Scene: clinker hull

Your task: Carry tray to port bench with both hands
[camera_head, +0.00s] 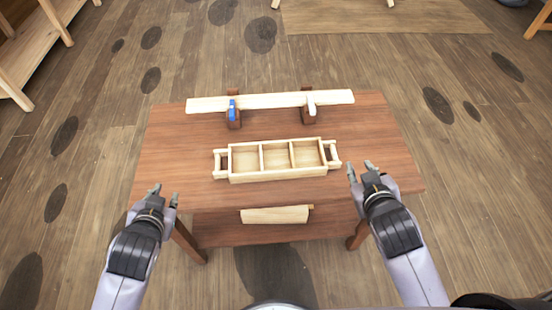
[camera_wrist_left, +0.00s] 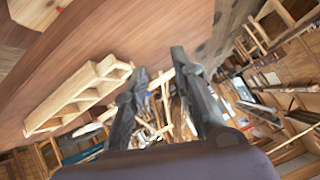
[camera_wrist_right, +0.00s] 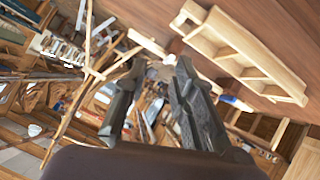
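The tray (camera_head: 277,175) is pale wood with three open, empty compartments and a handle at each end. It rests on the middle of the brown bench (camera_head: 375,130). My left gripper (camera_head: 164,194) is open and empty, left of the tray and lower in the head view, apart from its left handle. My right gripper (camera_head: 361,170) is open and empty, just right of the right handle, not touching it. The tray also shows in the left wrist view (camera_wrist_left: 75,97) and in the right wrist view (camera_wrist_right: 245,60).
A pale plank (camera_head: 270,101) lies across two dark blocks at the bench's far side, with a blue-handled clamp (camera_head: 232,108) on it. A pale wooden piece (camera_head: 275,215) sits at the near edge. A wooden structure (camera_head: 40,35) stands upper left.

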